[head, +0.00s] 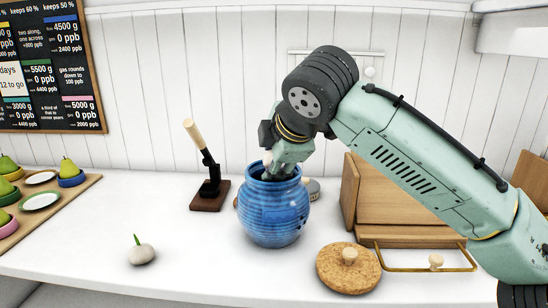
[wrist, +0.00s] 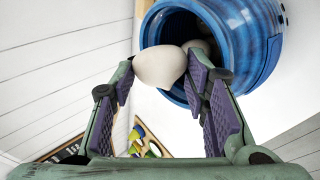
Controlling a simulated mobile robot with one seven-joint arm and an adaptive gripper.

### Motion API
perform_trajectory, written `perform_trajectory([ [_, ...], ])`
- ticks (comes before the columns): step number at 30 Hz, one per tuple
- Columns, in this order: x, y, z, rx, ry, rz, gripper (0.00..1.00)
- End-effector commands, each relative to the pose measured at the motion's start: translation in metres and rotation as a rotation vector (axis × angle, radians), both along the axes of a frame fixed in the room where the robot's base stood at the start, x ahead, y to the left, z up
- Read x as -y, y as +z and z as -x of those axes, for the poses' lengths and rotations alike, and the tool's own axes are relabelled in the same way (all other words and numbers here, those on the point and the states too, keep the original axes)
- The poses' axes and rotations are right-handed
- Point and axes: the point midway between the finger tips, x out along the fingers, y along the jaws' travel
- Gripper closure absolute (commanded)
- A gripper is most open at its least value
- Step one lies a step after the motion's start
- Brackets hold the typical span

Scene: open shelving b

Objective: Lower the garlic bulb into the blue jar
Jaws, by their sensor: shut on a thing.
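The blue jar (head: 273,215) stands upright and open on the white counter. My gripper (head: 283,170) points down at its mouth, the fingertips partly hidden by the rim. In the wrist view my gripper (wrist: 161,78) is shut on a whitish garlic bulb (wrist: 158,66), which overlaps the edge of the jar (wrist: 252,40) mouth. Whether it is below the rim I cannot tell. Another pale rounded thing (wrist: 197,45) shows behind it, within the jar's opening. A separate garlic bulb (head: 141,254) with a green sprout sits on the counter at front left.
A round cork lid (head: 335,280) with a knob lies right of the jar, near a brass-handled wooden tray (head: 418,268). A wooden-handled tool on a dark base (head: 209,195) stands behind left. A board (head: 62,205) with pears and dishes is far left.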

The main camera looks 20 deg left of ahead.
Motion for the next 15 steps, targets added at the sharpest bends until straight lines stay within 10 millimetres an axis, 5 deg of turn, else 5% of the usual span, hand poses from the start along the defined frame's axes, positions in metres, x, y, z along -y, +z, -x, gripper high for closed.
perform_trajectory([
  [5, 0.0000, 0.0006, 0.0000, 0.001, 0.000, -0.001, 0.85],
  [6, 0.0000, 0.0004, 0.0000, 0.000, 0.000, 0.000, 0.56],
  [15, 0.0000, 0.0001, 0.0002, -0.001, 0.000, 0.001, 0.36],
])
